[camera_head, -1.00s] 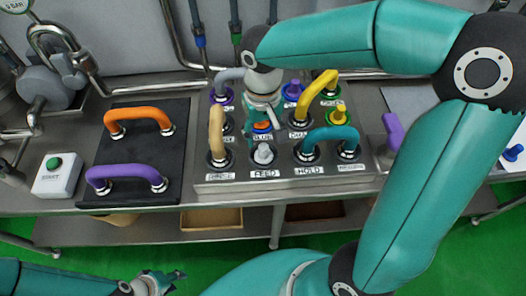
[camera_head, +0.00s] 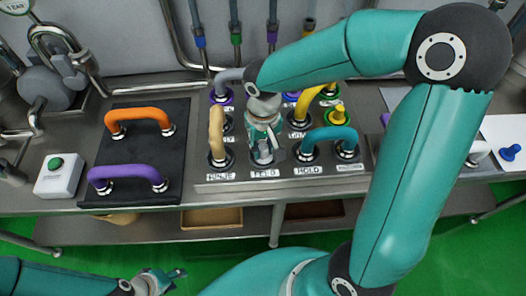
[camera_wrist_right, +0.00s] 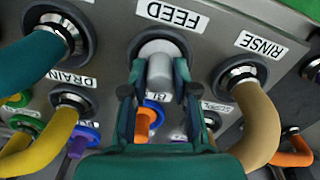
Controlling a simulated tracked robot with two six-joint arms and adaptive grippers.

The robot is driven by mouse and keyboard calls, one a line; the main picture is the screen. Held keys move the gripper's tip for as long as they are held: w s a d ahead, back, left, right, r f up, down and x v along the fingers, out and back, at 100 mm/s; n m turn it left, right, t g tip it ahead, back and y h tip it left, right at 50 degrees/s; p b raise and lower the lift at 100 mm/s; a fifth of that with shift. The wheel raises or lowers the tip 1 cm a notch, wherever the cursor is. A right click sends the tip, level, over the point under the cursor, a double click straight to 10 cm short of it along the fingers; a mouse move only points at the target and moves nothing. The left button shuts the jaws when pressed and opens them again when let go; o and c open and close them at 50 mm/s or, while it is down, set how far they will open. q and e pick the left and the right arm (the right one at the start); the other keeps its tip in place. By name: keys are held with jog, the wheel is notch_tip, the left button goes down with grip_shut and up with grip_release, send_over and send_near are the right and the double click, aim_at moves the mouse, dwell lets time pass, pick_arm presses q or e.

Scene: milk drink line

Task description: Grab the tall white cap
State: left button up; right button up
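The tall white cap (camera_wrist_right: 160,70) stands on the FEED port in the right wrist view. In the head view the cap (camera_head: 263,154) is partly hidden by my right gripper (camera_head: 262,146). In the right wrist view, the fingertips of my right gripper (camera_wrist_right: 160,78) are on either side of the cap, very close to it. I cannot tell whether they press on it. My left gripper (camera_head: 172,280) is open and empty at the bottom of the head view, away from the panel.
A tan hose (camera_head: 216,135) stands close left of the cap, and a teal hose (camera_head: 328,134) close right. A yellow hose (camera_head: 311,95) is behind. A start button box (camera_head: 60,176) is further left.

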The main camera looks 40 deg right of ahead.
grip_shut()
